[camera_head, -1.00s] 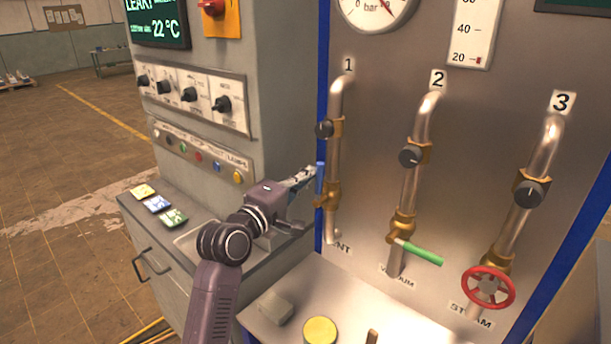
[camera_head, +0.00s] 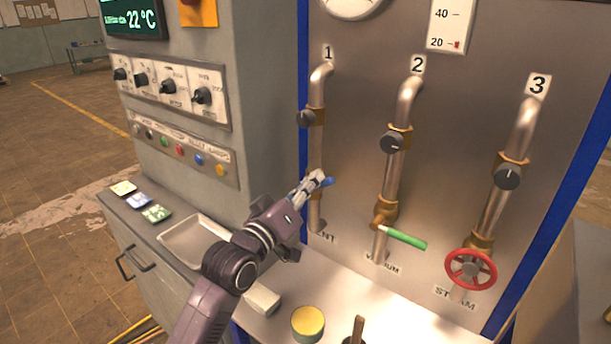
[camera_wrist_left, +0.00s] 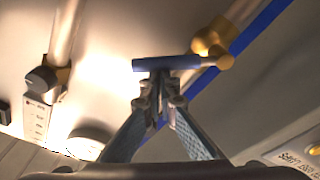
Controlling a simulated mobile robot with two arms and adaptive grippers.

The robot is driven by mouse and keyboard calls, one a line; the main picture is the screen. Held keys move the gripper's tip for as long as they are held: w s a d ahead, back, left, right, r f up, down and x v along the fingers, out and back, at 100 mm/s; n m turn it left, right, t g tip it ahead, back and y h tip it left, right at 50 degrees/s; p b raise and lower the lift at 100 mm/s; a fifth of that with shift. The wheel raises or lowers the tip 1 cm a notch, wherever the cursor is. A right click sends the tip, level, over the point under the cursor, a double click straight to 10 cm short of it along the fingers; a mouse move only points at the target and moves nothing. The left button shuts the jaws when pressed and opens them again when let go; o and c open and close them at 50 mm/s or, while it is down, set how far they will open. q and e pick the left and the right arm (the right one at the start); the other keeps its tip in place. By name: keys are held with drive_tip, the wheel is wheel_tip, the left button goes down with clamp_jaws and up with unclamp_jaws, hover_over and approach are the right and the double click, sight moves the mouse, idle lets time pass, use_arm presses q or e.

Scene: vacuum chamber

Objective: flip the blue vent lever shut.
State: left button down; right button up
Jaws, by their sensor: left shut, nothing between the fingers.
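The blue vent lever (camera_head: 328,182) is on pipe 1, the leftmost pipe of the panel. It lies roughly crosswise to the pipe, partly hidden by my left gripper (camera_head: 317,178). In the left wrist view the lever (camera_wrist_left: 180,62) runs sideways from its brass valve (camera_wrist_left: 212,48). The left gripper (camera_wrist_left: 160,88) is shut and empty, its fingertips at the lever's near side. They appear to touch it, but I cannot tell for sure. My right gripper is not in view.
Pipe 2 has a green lever (camera_head: 406,238) and pipe 3 a red handwheel (camera_head: 470,269). A shallow tray (camera_head: 193,240) is on the cabinet at left.

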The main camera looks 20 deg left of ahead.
use_arm(q)
drive_tip(key=shift+s+d+f+m+h+b, duration=0.15)
drive_tip(key=shift+d+f+m+h+b, duration=0.25)
drive_tip(key=shift+f+m, duration=0.75)
drive_tip(key=shift+s+d+f+m+h+b, duration=0.2)
drive_tip(key=shift+d+f+m, duration=0.25)
drive_tip(key=shift+m, duration=1.4)
drive_tip(key=shift+s+d+f+m+h+b, duration=0.2)
drive_tip(key=shift+d+f+m, duration=0.4)
drive_tip(key=shift+m, duration=0.9)
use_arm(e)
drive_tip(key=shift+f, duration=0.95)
use_arm(q)
drive_tip(key=shift+a+f, duration=0.1)
drive_tip(key=shift+f, duration=0.2)
